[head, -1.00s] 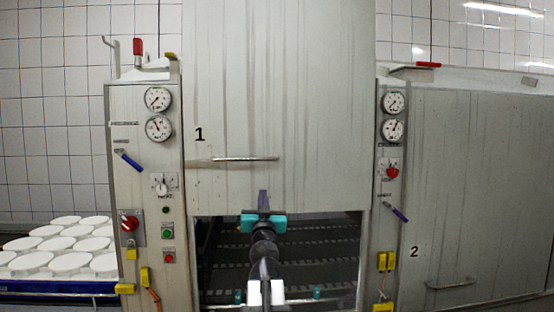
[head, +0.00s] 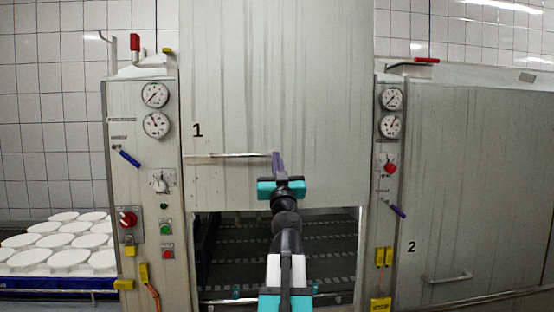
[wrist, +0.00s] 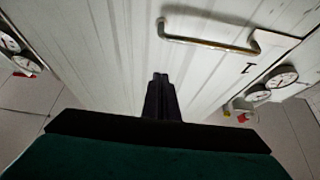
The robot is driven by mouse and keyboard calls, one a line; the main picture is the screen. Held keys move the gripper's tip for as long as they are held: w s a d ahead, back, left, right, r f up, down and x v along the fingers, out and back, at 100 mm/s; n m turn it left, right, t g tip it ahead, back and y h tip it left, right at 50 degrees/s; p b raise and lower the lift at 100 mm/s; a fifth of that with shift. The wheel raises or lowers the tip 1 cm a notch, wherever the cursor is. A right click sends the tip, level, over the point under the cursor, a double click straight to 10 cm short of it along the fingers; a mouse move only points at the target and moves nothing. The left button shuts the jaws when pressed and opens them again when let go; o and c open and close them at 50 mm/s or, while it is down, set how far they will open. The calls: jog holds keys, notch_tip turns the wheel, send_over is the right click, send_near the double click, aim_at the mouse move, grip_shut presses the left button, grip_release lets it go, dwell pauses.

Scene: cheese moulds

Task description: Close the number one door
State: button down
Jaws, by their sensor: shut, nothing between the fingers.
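The number one door (head: 300,80) is a tall pale metal panel with a black "1" near its left edge. It is raised, and a dark opening (head: 320,250) shows below its lower edge. Its horizontal bar handle (head: 235,155) sits low on the panel. My gripper (head: 277,160) is shut and empty in front of the door, at the right end of the handle. In the wrist view, my gripper (wrist: 158,85) points at the door (wrist: 110,50), with the handle (wrist: 210,43) beside the fingertips. I cannot tell whether they touch the panel.
A left control column (head: 145,200) has gauges, switches and a red knob. A right column (head: 385,170) stands beside door number two (head: 475,180), which is closed. White round moulds (head: 65,240) stand on a blue-edged tray at the left.

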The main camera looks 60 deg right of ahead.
jog(key=shift+x, duration=4.95)
jog(key=shift+w+d+f+b, duration=0.1)
jog(key=shift+f+b, duration=0.9)
jog(key=shift+w+d+f+b, duration=0.1)
jog(key=shift+d+f+b, duration=0.05)
jog(key=shift+f+b, duration=0.9)
